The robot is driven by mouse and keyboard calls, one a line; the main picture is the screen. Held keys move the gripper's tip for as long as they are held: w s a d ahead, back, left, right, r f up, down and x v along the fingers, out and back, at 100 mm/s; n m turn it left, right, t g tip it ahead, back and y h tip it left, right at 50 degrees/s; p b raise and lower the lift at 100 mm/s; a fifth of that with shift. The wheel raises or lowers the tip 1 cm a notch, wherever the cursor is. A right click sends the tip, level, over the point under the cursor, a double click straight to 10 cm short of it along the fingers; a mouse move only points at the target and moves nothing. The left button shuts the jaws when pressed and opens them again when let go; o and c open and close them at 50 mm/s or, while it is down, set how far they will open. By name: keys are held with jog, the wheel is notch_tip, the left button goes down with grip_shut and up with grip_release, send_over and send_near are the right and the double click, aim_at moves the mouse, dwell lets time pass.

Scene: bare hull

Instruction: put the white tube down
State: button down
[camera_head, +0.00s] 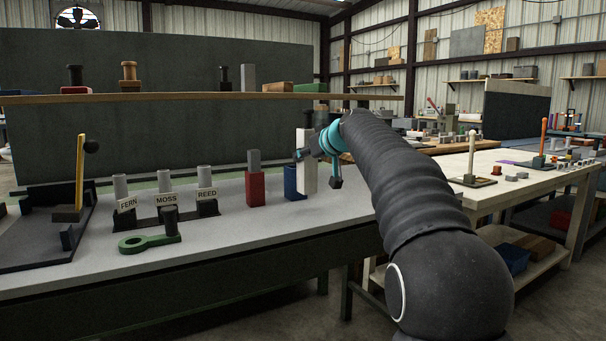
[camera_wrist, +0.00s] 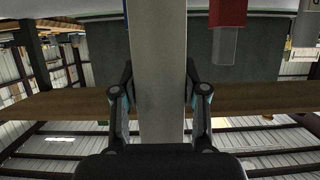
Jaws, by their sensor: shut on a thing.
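The white tube (camera_head: 309,172) stands upright above the grey bench, in front of a blue holder (camera_head: 290,183) and hiding part of it. My gripper (camera_head: 304,154) is shut on the tube at about its middle. In the wrist view the tube (camera_wrist: 159,70) runs between the two fingers of my gripper (camera_wrist: 160,95), with one finger on each side. I cannot tell whether the tube's lower end touches the bench or hangs just above it.
A red holder (camera_head: 256,189) with a grey block in it stands left of the blue one. Labelled stands marked FERN (camera_head: 128,203), MOSS and REED, and a green ring-ended tool (camera_head: 140,243), lie further left. A wooden shelf (camera_head: 200,98) crosses behind. The bench front (camera_head: 250,232) is clear.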

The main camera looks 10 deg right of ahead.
aim_at(308, 170)
jog(key=shift+w+a+f, duration=0.4)
jog(key=shift+w+a, duration=0.1)
jog(key=shift+a, duration=0.1)
jog(key=shift+f+b, duration=0.4)
jog(key=shift+f, duration=1.65)
jog(key=shift+f, duration=0.15)
jog(key=c, duration=0.6)
grip_release()
jog(key=shift+s+r, duration=0.1)
jog(key=shift+r, duration=0.1)
jog(key=b+v, duration=0.2)
jog(key=v, duration=0.9)
jog(key=shift+s+d+r, duration=0.1)
jog(key=shift+s+d, duration=0.05)
jog(key=shift+s, duration=0.2)
jog(key=shift+s, duration=0.1)
